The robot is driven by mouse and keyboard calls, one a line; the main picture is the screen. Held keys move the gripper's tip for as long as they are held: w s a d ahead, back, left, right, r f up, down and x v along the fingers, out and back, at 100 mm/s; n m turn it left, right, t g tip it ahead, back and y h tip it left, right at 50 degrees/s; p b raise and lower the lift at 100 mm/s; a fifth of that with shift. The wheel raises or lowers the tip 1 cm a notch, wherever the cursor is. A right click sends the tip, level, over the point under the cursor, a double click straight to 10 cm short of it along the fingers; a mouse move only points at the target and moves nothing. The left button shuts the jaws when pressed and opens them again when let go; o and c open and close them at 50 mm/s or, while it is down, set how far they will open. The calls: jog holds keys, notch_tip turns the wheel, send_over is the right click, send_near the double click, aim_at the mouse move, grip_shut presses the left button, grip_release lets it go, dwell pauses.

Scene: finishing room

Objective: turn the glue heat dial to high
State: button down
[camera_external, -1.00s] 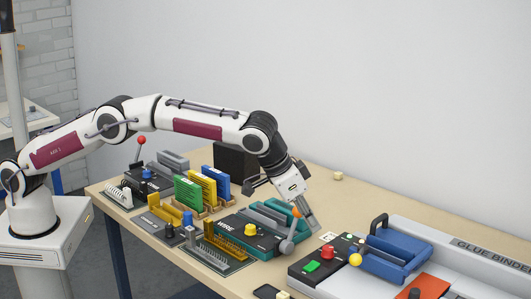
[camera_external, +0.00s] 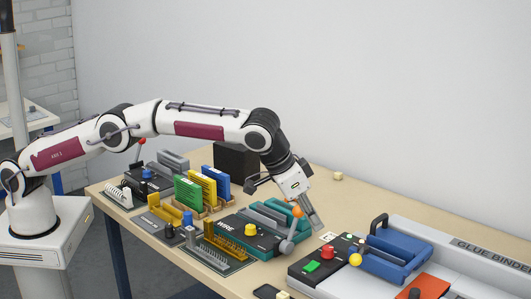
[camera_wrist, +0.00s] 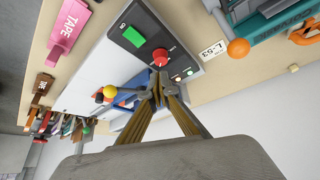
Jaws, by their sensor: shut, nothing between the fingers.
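The glue binder (camera_external: 480,249) stands at the right of the table, with a black panel (camera_external: 300,272) at its left end. A red round knob (camera_external: 326,259) sits on that panel beside a green button (camera_external: 312,266); the wrist view shows the same red knob (camera_wrist: 161,57) and green button (camera_wrist: 133,37). No heat marking is readable, so I cannot tell for certain which control is the dial. My gripper (camera_external: 319,229) is shut and empty, pointing down above and behind the panel, apart from the knob. Its fingertips (camera_wrist: 157,88) appear just below the red knob in the wrist view.
A blue clamp (camera_external: 395,252) and a yellow ball (camera_external: 355,260) are right of the panel. The teal wire machine (camera_external: 255,236) with its orange-tipped lever (camera_external: 297,211) stands close on the left. A pink tape piece (camera_wrist: 70,27) shows in the wrist view. The table behind is mostly clear.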

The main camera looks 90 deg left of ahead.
aim_at(321, 255)
jog(key=shift+f, duration=0.25)
jog(key=shift+f, duration=3.25)
jog(key=shift+w+a, duration=0.15)
jog(key=shift+w, duration=0.15)
jog(key=shift+s+a+f, duration=0.1)
jog(key=shift+a, duration=0.25)
jog(key=shift+s+d, duration=0.15)
jog(key=shift+s, duration=0.2)
notch_tip(321, 255, up, 6)
dwell(0.9)
